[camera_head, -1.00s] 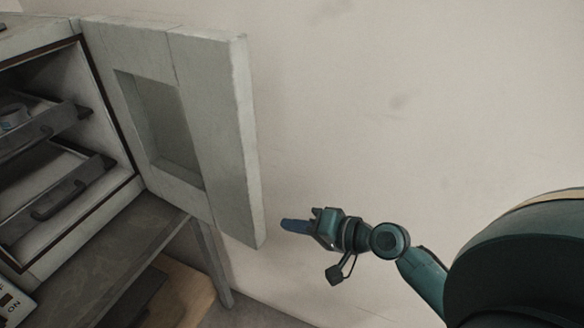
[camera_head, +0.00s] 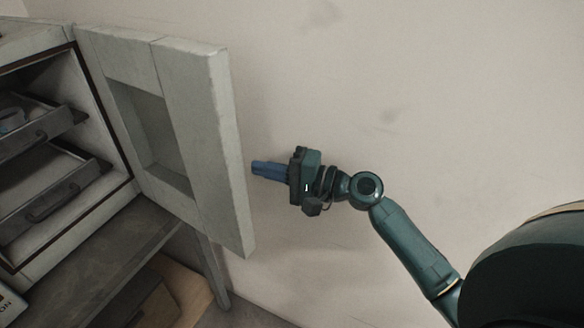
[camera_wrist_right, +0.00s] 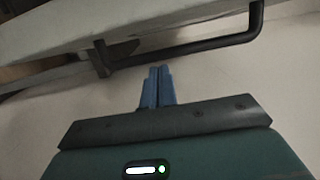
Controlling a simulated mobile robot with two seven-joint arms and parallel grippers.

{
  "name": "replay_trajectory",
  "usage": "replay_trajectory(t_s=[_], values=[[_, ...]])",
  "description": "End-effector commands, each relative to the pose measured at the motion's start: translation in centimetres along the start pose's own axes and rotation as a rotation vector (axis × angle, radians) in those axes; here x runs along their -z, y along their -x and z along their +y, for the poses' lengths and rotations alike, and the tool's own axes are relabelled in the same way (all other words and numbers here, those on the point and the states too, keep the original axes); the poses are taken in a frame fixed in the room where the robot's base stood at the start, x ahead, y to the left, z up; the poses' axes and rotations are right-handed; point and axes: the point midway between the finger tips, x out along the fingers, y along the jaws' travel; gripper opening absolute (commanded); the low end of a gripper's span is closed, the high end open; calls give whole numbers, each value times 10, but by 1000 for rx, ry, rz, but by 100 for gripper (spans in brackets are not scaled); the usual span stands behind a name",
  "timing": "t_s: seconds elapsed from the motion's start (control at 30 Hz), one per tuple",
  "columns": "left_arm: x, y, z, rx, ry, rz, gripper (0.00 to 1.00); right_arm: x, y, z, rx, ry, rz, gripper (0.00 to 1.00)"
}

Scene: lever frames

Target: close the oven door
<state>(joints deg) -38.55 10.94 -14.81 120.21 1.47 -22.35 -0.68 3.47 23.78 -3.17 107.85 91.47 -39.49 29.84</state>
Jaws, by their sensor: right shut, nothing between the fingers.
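The oven door (camera_head: 207,150) is a thick pale grey slab with a recessed window. It stands wide open, swung out to the right of the oven (camera_head: 70,240). My right gripper (camera_head: 254,168) is shut and empty, its blue fingers just right of the door's outer edge. In the right wrist view, the shut fingers (camera_wrist_right: 158,70) point toward the door (camera_wrist_right: 110,22) and its black bar handle (camera_wrist_right: 190,50). The handle is hidden in the head view. I cannot tell if the fingers touch the door. My left gripper is not in view.
Inside the oven are two dark trays with handles, an upper one (camera_head: 45,132) and a lower one (camera_head: 60,190). The oven stands on a grey table (camera_head: 110,250) with a leg below the door. A plain wall (camera_head: 400,90) lies behind.

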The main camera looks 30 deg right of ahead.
Motion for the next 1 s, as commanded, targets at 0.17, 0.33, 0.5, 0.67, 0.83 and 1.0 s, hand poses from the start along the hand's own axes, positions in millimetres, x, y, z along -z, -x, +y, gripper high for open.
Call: replay_trajectory(t_s=[0.17,0.33,0.5,0.67,0.83,1.0], values=[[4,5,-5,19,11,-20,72,-24,-10,-3,-1,-2,-1,0],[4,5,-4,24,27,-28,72,-37,-14,-1,-2,-1,-1,0],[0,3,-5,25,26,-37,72,-40,-14,0,-2,1,0,0],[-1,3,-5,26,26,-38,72,-39,-14,1,-2,1,0,0],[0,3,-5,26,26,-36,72,-39,-14,1,-2,1,1,0],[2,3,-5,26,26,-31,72,-39,-15,0,-1,1,7,0]])
